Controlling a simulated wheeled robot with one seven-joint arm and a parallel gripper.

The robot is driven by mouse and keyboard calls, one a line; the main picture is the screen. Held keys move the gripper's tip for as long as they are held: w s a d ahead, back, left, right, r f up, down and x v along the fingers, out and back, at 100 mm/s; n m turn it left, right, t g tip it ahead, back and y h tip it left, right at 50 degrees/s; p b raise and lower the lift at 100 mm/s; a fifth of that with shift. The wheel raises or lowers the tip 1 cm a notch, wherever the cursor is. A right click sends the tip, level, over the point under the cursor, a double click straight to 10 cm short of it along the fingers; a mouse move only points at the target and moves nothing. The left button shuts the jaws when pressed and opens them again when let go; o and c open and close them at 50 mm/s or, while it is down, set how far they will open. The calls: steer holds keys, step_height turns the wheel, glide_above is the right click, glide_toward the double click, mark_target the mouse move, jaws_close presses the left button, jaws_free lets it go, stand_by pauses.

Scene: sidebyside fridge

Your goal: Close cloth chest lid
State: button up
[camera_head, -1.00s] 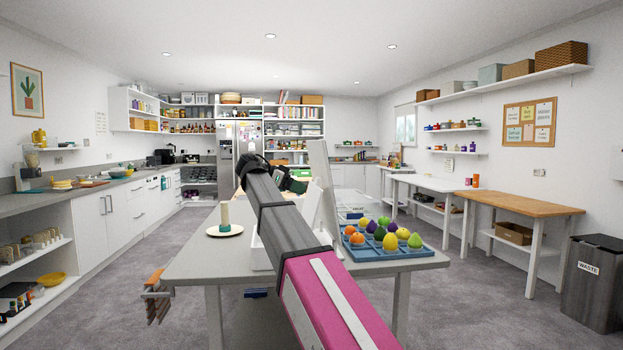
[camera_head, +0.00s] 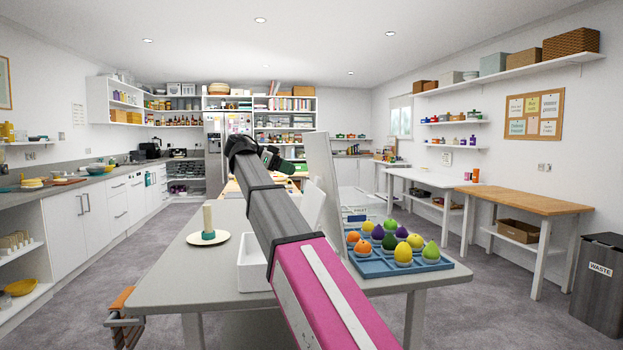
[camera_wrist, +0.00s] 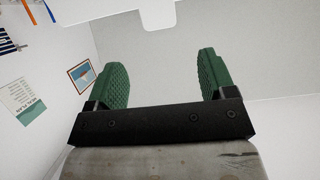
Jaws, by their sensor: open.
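A white chest (camera_head: 252,268) stands on the grey table, partly hidden behind my arm. Its tall white lid (camera_head: 321,182) stands open, nearly upright, to the right of my arm. My gripper (camera_head: 278,160) is beyond the arm's dark links, high up and left of the lid's top, with green fingers. In the wrist view my gripper (camera_wrist: 164,78) has its two green fingers wide apart with nothing between them. A pale edge with a tab shows at the top of that view; I cannot tell whether it is the lid. Any cloth is hidden.
On the grey table (camera_head: 190,285), a blue tray (camera_head: 400,268) of colourful fruit-like items sits right of the lid. A plate (camera_head: 208,239) with a candle-like cylinder sits left of the chest. Worktables line the right wall; grey floor lies open between.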

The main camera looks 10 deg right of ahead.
mark_target(316, 179)
steer(key=x, duration=0.9)
steer(key=c, duration=1.3)
